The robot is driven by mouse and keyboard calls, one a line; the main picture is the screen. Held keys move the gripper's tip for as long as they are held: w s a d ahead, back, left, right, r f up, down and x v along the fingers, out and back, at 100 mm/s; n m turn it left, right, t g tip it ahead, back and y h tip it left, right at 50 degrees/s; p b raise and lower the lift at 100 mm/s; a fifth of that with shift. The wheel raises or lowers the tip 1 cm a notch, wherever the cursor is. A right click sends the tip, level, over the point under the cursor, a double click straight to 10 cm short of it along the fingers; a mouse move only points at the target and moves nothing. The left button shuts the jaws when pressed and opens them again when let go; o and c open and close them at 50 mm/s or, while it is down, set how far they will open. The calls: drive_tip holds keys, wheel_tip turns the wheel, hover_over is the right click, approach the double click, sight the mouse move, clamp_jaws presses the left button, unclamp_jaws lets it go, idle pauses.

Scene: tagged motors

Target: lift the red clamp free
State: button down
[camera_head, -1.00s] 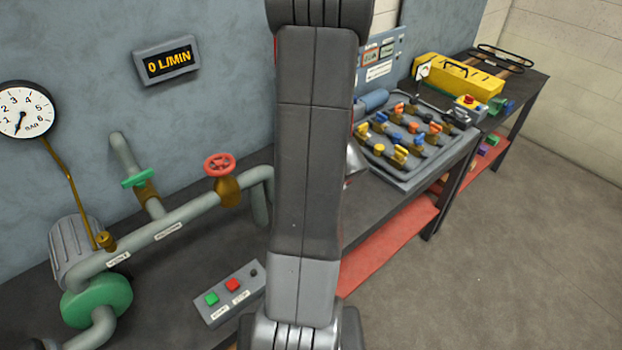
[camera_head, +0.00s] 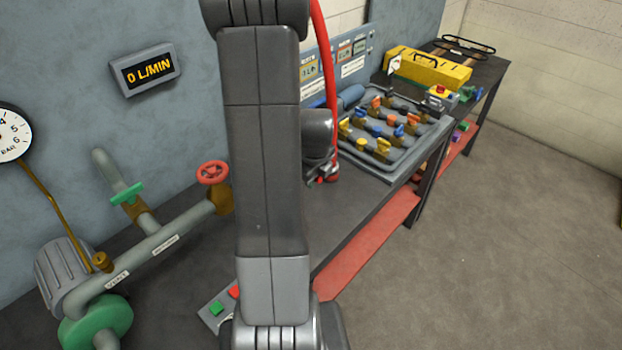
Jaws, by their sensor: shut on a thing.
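My gripper (camera_head: 319,172) shows at the right edge of my arm, over the dark bench and just left of the valve tray. It is shut on a small red piece, the red clamp (camera_head: 332,178), at its fingertips. Only a little of the clamp shows, and my fingers are small and partly hidden by the arm. A long red line (camera_head: 327,70) runs down from behind the arm to near the gripper. I cannot tell whether the clamp touches the bench.
A grey tray (camera_head: 392,167) of valves with coloured handles stands right of my gripper. Pipes with a red handwheel (camera_head: 213,172) and a button box (camera_head: 213,312) lie left of my arm. A yellow case (camera_head: 428,68) stands on the far bench. The floor at right is clear.

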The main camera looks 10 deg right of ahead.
drive_tip(key=shift+r, duration=0.1)
idle(0.3)
drive_tip(key=c, duration=1.3)
unclamp_jaws()
drive_tip(key=shift+c, duration=0.2)
drive_tip(key=b+v, duration=0.1)
drive_tip(key=v, duration=1.2)
drive_tip(key=shift+r+b, duration=0.4)
drive_tip(key=shift+r, duration=0.05)
drive_tip(key=shift+w+a, duration=0.15)
drive_tip(key=x, duration=0.4)
drive_tip(key=p+x, duration=0.1)
drive_tip(key=x, duration=0.9)
drive_tip(key=shift+s+p, duration=0.3)
drive_tip(key=shift+p, duration=0.1)
